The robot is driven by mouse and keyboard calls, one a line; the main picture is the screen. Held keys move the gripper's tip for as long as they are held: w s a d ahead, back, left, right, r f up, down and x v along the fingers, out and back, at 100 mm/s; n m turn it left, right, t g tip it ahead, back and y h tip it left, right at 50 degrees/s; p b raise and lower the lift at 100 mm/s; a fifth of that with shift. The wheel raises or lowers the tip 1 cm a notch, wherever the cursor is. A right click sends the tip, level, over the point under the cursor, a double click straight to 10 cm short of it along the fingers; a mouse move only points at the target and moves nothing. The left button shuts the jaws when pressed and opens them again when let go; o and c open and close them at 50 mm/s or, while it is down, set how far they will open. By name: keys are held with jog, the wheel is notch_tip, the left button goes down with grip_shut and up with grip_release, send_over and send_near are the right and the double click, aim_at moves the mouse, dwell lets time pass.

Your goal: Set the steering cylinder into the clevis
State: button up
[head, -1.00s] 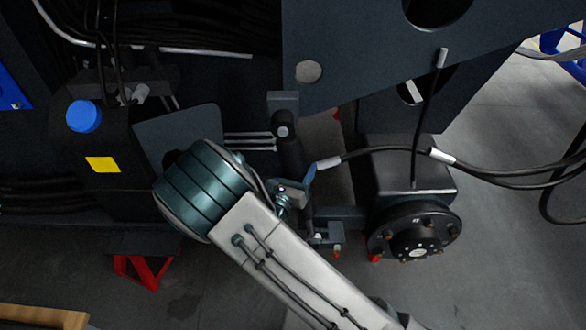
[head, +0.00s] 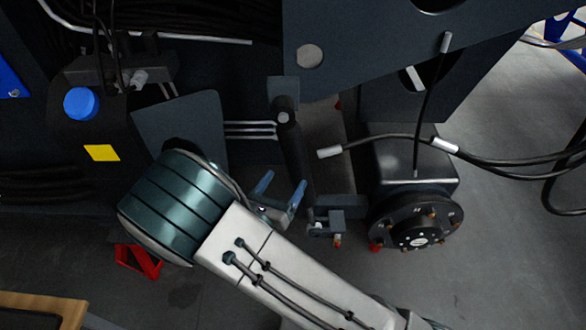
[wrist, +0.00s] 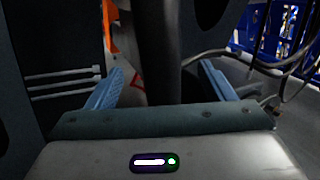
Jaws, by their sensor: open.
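The steering cylinder (head: 294,150) is a black rod-like cylinder, nearly upright with a slight tilt, under an upper bracket (head: 283,90). Its lower end meets the grey clevis bracket (head: 340,207) beside the wheel hub; I cannot tell how fully it sits in it. My gripper (head: 281,189) is open and empty, with blue fingers, just left of the cylinder's lower half. In the wrist view, the cylinder (wrist: 153,45) stands ahead, between the lines of the open fingers of my gripper (wrist: 161,78). The clevis is not clear there.
The round wheel hub (head: 415,222) is right of the clevis. Black hoses with a pale ferrule (head: 329,152) hang right of the cylinder. A dark plate (head: 182,130) and a tank with a blue cap (head: 82,104) are at left. A red stand (head: 138,261) is on the floor.

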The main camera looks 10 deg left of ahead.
jog(key=v, duration=0.4)
dwell(0.4)
jog(key=d+r+m+g+h, duration=0.35)
jog(key=d+m+g, duration=0.45)
jog(key=d, duration=0.4)
jog(key=d+r+m+g+h, duration=0.35)
jog(key=d+m+g, duration=0.35)
jog(key=d+m, duration=0.35)
jog(key=s+d+r+m+y, duration=0.3)
jog(key=r+m+y, duration=0.2)
jog(key=m, duration=0.3)
jog(key=s+d+r+m+y+p, duration=0.1)
jog(key=s+d+r+m+y, duration=0.3)
jog(key=m, duration=0.5)
jog(key=shift+r+g+y, duration=0.3)
jog(key=shift+r+y, duration=0.15)
jog(key=shift+y, duration=0.65)
